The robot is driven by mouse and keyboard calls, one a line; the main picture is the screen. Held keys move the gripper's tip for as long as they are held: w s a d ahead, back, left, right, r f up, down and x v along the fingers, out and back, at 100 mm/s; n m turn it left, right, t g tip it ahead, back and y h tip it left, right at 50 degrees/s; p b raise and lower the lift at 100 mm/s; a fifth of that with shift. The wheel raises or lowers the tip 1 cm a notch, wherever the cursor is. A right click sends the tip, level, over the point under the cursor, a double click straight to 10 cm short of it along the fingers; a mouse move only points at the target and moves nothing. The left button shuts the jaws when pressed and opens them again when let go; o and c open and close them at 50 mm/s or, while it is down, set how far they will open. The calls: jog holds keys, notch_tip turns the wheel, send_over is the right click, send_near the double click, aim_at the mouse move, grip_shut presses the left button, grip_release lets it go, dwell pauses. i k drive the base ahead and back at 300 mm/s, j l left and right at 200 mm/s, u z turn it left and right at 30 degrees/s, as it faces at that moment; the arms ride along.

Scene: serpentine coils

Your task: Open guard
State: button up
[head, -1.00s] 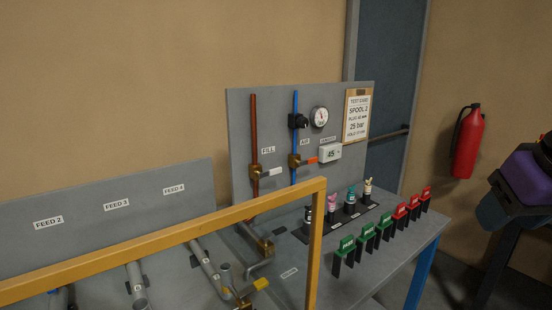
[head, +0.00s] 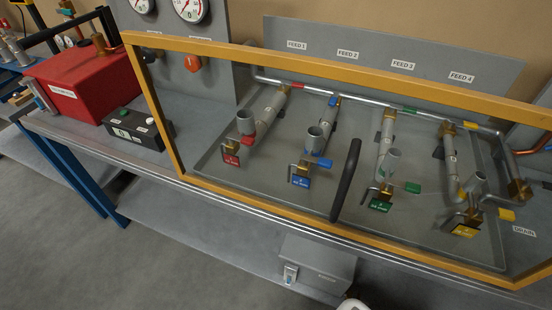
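The guard (head: 168,118) is a yellow-orange rectangular frame in the head view. It stands across the front of the pipe section, its lower rail along the bench's front edge. The pipes show through it, and I cannot tell whether it holds a clear pane. A black bar handle (head: 346,181) sits upright near its lower middle. The guard looks closed over the pipes. My gripper is not in view; a small white rounded shape at the bottom edge is too cut off to identify.
Behind the guard are several pipes with red, blue, green and yellow tags (head: 380,205). A red box (head: 88,82) and a black button box (head: 138,130) stand left on the bench. A grey box (head: 318,265) sits below the bench edge. Floor at lower left is clear.

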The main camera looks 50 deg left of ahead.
aim_at(539, 117)
jog(key=u, duration=1.55)
jog(key=k+l, duration=0.1)
jog(key=l, duration=0.3)
jog(key=k+l, duration=0.1)
jog(key=l, duration=0.65)
jog(key=k, duration=0.05)
